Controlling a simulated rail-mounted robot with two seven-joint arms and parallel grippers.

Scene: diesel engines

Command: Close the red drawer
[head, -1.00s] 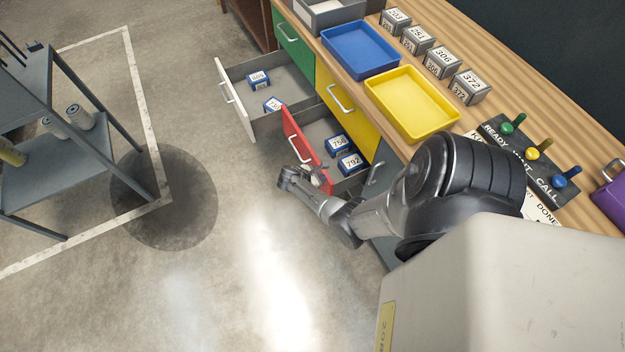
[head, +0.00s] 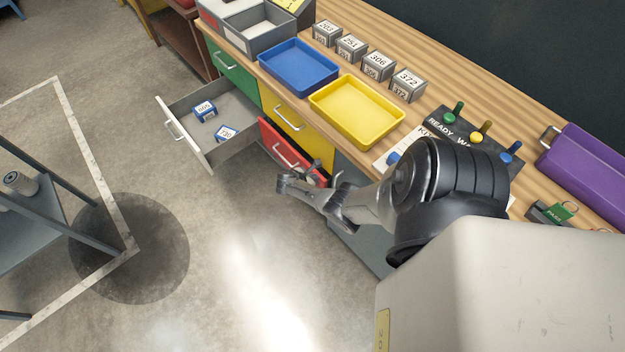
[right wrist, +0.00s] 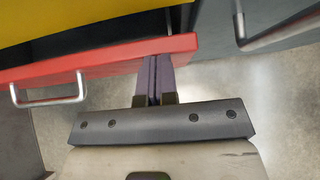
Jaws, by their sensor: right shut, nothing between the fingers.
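The red drawer (head: 284,148) is in the bench front below the yellow drawer (head: 290,110), with a metal handle on its face. My right gripper (head: 314,177) is shut and empty. In the right wrist view its fingertips (right wrist: 159,62) are at the red front, right of the handle; they appear to touch it. My left gripper is not in view.
A white-fronted drawer (head: 183,135) stands open to the left, holding blue numbered boxes. A grey front with a handle (right wrist: 270,35) is right of the red drawer. Trays and numbered blocks stand on the bench top. A grey cart (head: 40,220) is at the left; floor between is clear.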

